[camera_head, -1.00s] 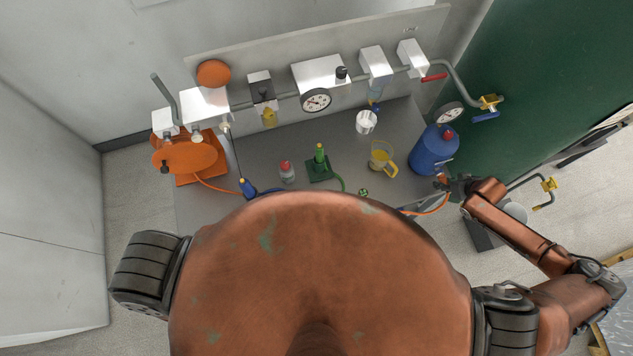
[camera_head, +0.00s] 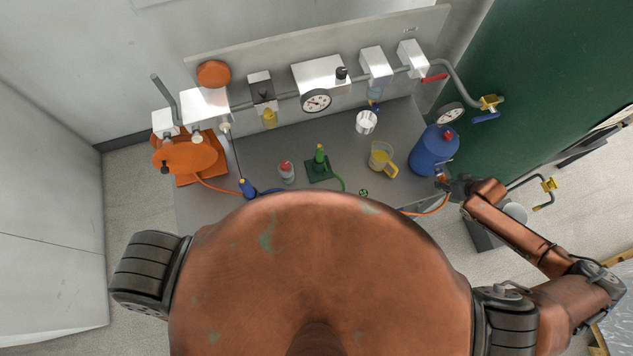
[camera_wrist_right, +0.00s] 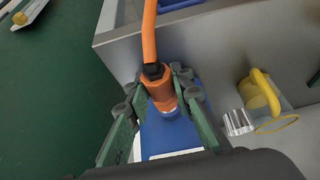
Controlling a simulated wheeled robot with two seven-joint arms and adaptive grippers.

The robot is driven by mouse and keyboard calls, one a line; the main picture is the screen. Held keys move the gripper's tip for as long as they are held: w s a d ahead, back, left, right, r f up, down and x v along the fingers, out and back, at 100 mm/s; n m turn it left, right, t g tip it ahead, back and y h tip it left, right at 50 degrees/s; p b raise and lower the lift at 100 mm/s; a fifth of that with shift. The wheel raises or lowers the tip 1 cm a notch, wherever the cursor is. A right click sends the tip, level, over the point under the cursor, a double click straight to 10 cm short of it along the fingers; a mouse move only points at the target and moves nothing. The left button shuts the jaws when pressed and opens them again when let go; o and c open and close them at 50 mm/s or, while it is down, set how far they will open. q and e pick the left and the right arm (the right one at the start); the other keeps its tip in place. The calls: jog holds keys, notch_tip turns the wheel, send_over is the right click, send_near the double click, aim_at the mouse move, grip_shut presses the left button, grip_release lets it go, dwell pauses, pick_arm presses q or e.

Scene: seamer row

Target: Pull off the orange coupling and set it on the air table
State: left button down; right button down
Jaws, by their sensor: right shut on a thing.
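The orange coupling (camera_wrist_right: 159,92) sits between the fingers of my right gripper (camera_wrist_right: 154,106) in the right wrist view. An orange hose (camera_wrist_right: 149,35) runs from a black collar on it. A silvery end shows at the coupling's other side, with the blue tank behind it in that view. In the head view my right gripper (camera_head: 452,187) is beside the blue tank (camera_head: 433,151), at the right end of the grey air table (camera_head: 222,155). Whether the coupling is still joined to a fitting cannot be told. My left gripper is not in view.
A measuring jug with a yellow handle (camera_head: 381,158), a white cup (camera_head: 366,121), a green holder (camera_head: 320,167), a red-capped bottle (camera_head: 287,171) and a blue-ended tool (camera_head: 247,188) stand on the table. Gauges and pipes line the back. The table's left middle has bare room.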

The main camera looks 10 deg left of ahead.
jog(key=shift+s+d, duration=0.15)
jog(key=shift+s+d, duration=0.1)
jog(key=shift+s, duration=0.1)
jog(key=s, duration=0.1)
jog(key=s+d+p, duration=0.1)
jog(key=s+p, duration=0.1)
jog(key=shift+s+d, duration=0.2)
jog(key=shift+d, duration=0.15)
dwell(0.4)
